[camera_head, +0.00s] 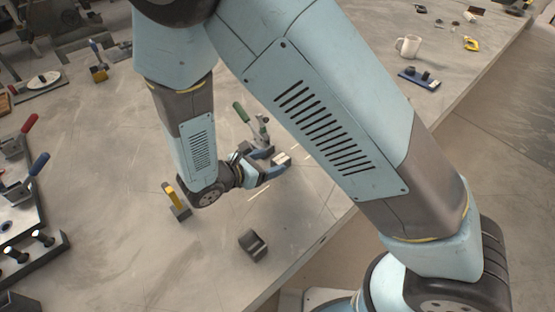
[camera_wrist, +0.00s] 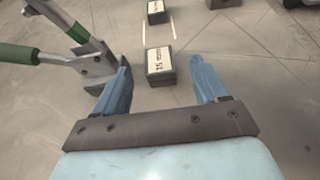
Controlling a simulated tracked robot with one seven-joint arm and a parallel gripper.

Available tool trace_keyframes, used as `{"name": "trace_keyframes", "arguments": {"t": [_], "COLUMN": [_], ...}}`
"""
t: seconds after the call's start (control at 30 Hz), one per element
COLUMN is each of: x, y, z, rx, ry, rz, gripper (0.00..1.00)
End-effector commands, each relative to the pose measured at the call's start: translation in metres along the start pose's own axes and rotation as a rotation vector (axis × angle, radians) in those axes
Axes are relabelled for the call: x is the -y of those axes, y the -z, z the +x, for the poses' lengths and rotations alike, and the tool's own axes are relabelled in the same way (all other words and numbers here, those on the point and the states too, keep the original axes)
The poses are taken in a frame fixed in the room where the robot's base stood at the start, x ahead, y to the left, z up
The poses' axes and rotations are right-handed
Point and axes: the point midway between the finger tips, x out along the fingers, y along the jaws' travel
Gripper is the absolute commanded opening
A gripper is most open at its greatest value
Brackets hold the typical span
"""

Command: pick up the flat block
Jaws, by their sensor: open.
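A small dark block with a pale labelled top (camera_wrist: 159,62) lies on the table in the wrist view, just ahead of and between my fingertips. Its pale top also shows at the jaws in the head view (camera_head: 283,158). I take it for the flat block, though similar blocks are near. My gripper (camera_wrist: 161,78) has its two blue fingers spread wide, with a gap on each side of the block. In the head view my gripper (camera_head: 276,161) is low over the table. Whether the fingertips are level with the block is hard to tell.
A green-handled clamp (camera_wrist: 62,50) stands close to my left finger; it also shows in the head view (camera_head: 252,122). Another labelled block (camera_wrist: 158,12) lies farther ahead. The table edge is at the right.

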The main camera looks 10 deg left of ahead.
Motion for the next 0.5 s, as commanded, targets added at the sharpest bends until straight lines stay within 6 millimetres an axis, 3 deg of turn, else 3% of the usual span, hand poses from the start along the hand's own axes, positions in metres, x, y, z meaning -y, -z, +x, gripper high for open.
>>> {"name": "trace_keyframes", "arguments": {"t": [0.17, 0.5], "x": [-0.001, -0.002], "y": [0.000, -0.001], "z": [0.009, 0.050], "rx": [0.001, 0.001], "ry": [0.001, 0.002], "rz": [-0.001, 0.000], "gripper": [0.72, 0.72]}}
